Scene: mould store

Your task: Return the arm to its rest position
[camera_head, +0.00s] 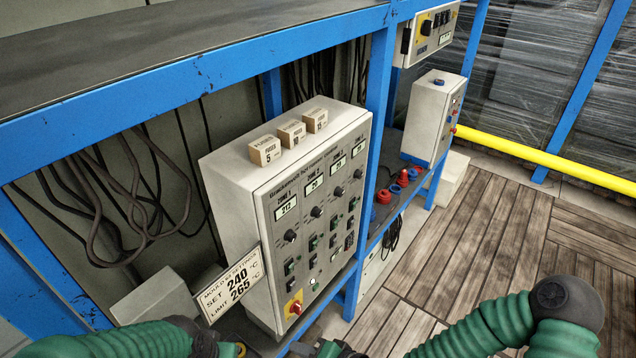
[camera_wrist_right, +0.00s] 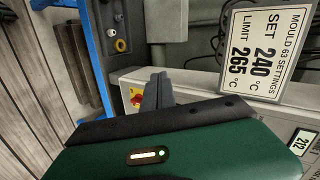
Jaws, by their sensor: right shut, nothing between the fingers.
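My right arm, in a green ribbed sleeve, enters the head view from the lower right. Its gripper (camera_head: 328,350) is at the bottom edge, mostly cut off, in front of the grey control cabinet (camera_head: 235,185). In the right wrist view the dark fingers of the right gripper (camera_wrist_right: 160,88) are together and empty. They point towards the cabinet's lower corner, near the red and yellow rotary switch (camera_wrist_right: 136,97). My left arm's green sleeve is at the bottom left of the head view. The dark end of the left arm (camera_head: 205,344) shows there, but its fingers are hidden.
A settings card (camera_head: 232,286) reads 240 and 265 °C beside the cabinet. Several fuse boxes (camera_head: 265,150) stand on top. Blue rack posts (camera_head: 376,90) and a shelf beam surround it. Red and blue plugs (camera_head: 384,196) sit to the right. The wooden floor (camera_head: 470,255) is open.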

